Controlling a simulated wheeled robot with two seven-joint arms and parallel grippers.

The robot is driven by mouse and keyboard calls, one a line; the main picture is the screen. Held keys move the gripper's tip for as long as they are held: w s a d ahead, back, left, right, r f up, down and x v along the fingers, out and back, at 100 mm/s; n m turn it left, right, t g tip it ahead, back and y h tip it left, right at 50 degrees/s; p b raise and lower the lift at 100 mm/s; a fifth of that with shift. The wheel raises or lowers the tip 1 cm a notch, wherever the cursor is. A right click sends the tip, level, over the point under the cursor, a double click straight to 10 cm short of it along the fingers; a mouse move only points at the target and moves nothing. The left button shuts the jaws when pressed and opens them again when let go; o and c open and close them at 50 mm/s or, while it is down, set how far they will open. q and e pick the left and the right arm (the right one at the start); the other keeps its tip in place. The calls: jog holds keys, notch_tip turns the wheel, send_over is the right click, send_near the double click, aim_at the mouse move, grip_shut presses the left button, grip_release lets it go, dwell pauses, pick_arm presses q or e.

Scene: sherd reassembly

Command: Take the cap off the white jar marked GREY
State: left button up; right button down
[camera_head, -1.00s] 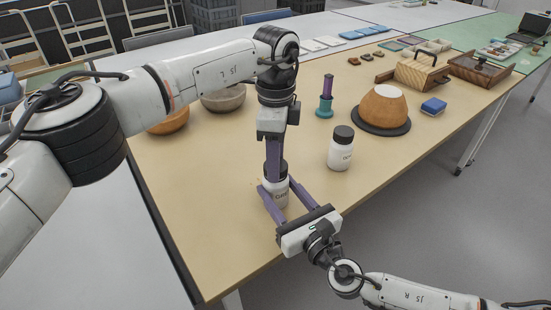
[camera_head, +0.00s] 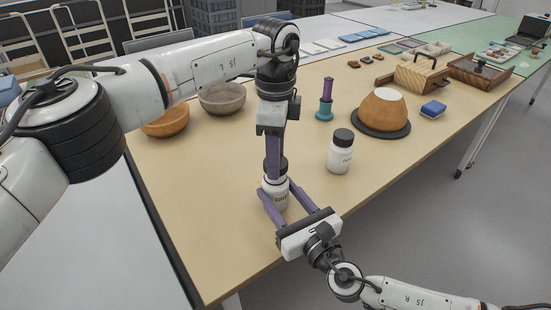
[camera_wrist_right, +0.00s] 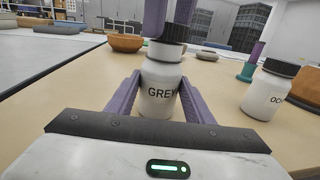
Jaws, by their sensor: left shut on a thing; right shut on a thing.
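The white jar marked GREY (camera_wrist_right: 158,92) stands upright on the table; it also shows in the head view (camera_head: 274,196). My right gripper (camera_head: 290,203) is shut on the jar's body from the front, one finger on each side. My left gripper (camera_head: 276,170) reaches straight down from above and is shut on the jar's black cap (camera_wrist_right: 174,33). The cap is at the jar's mouth. The left fingers partly hide it, and I cannot tell whether it is loose from the neck.
A second white jar with a black cap (camera_head: 341,152) stands to the right. Behind are a bowl on a dark disc (camera_head: 382,112), a teal and purple stand (camera_head: 325,104), a grey bowl (camera_head: 222,97) and an orange bowl (camera_head: 166,122). The table's front right is clear.

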pick_arm(q)
jog(key=shift+r, duration=0.25)
jog(key=shift+r, duration=2)
pick_arm(e)
jog(key=c, duration=0.8)
grip_release()
jog(key=shift+s, duration=0.1)
